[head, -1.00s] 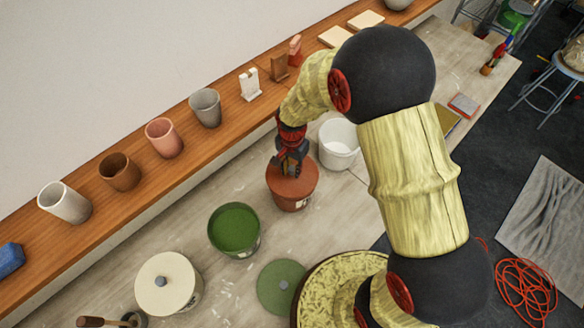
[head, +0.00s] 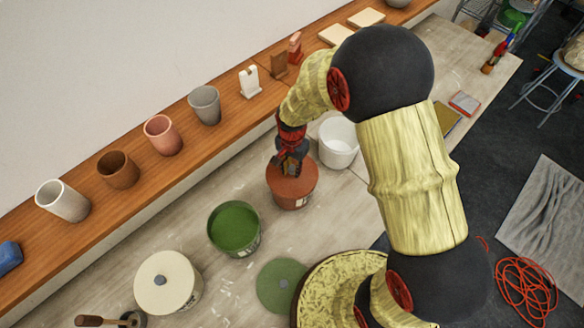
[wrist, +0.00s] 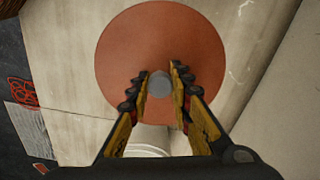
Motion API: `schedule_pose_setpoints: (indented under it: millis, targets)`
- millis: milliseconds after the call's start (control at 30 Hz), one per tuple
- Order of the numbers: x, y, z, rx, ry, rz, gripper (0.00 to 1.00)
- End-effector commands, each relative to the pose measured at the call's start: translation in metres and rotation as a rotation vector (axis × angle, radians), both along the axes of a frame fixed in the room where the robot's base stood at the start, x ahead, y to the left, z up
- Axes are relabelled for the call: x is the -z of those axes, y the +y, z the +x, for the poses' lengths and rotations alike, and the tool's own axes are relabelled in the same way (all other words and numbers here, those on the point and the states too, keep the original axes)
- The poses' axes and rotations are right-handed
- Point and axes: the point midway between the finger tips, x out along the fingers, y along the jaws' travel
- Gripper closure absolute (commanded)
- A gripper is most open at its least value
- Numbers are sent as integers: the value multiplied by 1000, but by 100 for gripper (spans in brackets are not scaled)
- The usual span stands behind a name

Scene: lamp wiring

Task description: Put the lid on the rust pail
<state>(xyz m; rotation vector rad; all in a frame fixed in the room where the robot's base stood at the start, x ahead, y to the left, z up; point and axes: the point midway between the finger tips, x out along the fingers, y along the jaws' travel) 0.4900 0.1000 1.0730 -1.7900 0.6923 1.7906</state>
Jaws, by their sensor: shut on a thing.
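The rust pail (head: 292,201) stands on the pale bench, just left of a white pail. A rust lid (head: 300,184) sits over its mouth in the head view; I cannot tell whether it is fully seated. In the wrist view the round lid (wrist: 150,50) fills the middle, with a grey knob (wrist: 159,84) near its centre. My gripper (wrist: 159,82) is shut on the knob, one finger on each side. In the head view my gripper (head: 291,166) is above the lid and hides part of it. The lid covers the pail in the wrist view.
An open white pail (head: 338,142) stands close on the right. An open green pail (head: 234,229), its green lid (head: 281,286) and a cream-lidded pail (head: 168,282) are nearer. A wooden shelf (head: 225,126) with several cups runs along the wall.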

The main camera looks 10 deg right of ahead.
Motion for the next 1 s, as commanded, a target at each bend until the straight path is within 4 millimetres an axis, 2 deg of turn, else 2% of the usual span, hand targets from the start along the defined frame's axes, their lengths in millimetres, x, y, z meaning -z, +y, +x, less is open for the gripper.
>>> schedule_pose_setpoints:
  millis: [367,400,767,1000]
  targets:
    - [8,0,0,0,0,0,100]
    - [8,0,0,0,0,0,78]
    - [8,0,0,0,0,0,58]
    - [8,0,0,0,0,0,58]
